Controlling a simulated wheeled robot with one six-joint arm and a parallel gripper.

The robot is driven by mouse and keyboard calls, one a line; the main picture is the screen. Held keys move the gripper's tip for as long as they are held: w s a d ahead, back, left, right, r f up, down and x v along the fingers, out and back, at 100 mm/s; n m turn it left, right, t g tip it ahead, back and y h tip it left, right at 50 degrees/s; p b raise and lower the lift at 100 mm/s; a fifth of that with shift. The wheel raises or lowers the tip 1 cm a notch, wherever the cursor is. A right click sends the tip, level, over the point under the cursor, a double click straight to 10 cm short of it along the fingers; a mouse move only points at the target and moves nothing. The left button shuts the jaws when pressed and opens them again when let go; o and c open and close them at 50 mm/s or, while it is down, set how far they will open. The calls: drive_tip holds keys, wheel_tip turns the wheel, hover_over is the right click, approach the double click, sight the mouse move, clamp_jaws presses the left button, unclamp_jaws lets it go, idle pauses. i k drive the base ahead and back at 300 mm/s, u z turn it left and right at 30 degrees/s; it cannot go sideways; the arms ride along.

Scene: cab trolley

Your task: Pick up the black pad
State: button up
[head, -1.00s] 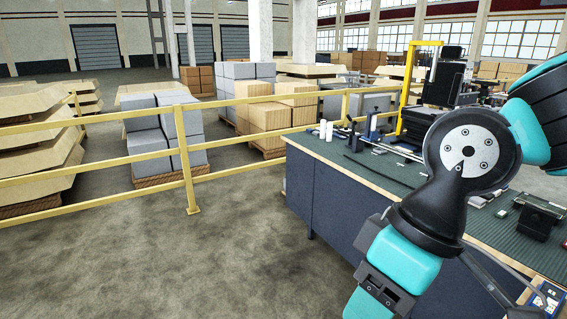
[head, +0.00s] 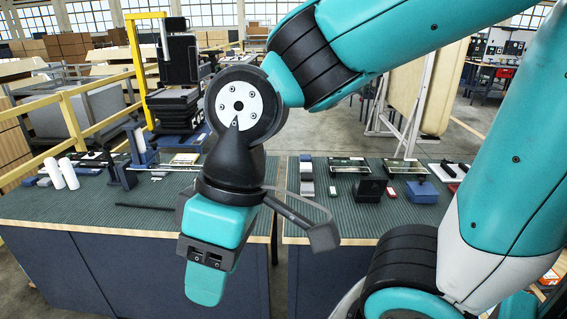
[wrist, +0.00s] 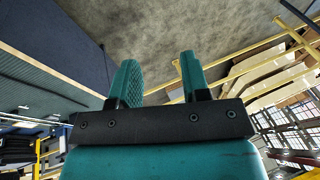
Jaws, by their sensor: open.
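I cannot tell for sure which dark thing is the black pad. A dark, block-like black piece (head: 370,189) lies on the right bench in the head view. A black padded seat (head: 180,62) stands upright at the back left, by the yellow frame. My gripper (head: 206,286) hangs in front of the benches, nearer to me, and touches neither. In the wrist view my gripper (wrist: 158,62) shows two teal fingers apart with nothing between them. No black pad can be made out between or near the fingers there.
Two benches with ribbed green tops stand ahead, the left bench (head: 90,208) and the right bench (head: 405,222), with a narrow gap between. White cylinders (head: 62,172), a blue box (head: 421,192) and small parts lie on them. A yellow rail (head: 85,90) runs at left.

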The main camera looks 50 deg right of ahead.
sight(306, 177)
drive_tip(key=z, duration=0.65)
drive_tip(key=i, duration=1.25)
drive_tip(key=z, duration=0.6)
